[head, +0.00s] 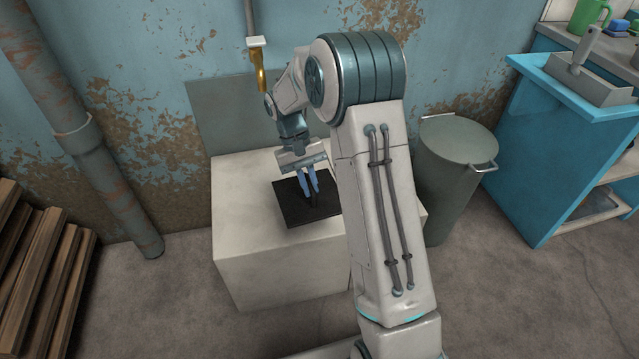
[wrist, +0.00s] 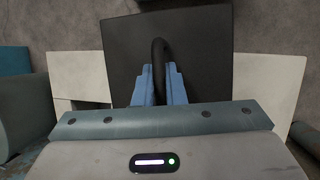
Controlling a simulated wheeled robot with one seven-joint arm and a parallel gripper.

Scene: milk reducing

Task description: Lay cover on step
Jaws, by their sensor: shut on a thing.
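The cover is a flat black square plate (head: 293,211) with a curved black handle (wrist: 158,62) standing up from it. It lies on or just above the top of the white step (head: 240,190); I cannot tell whether it touches. My gripper (head: 311,194) points down over the cover, its blue fingers shut on the handle. In the wrist view my gripper (wrist: 158,80) has one finger on each side of the handle, and the cover (wrist: 200,40) fills the middle. My arm hides the right part of the step in the head view.
A grey lidded bin (head: 458,180) stands right of the step. A blue workbench (head: 560,150) is farther right. A pipe (head: 100,160) and stacked wooden boards (head: 40,270) are at the left. A brass tap (head: 258,70) hangs on the wall behind.

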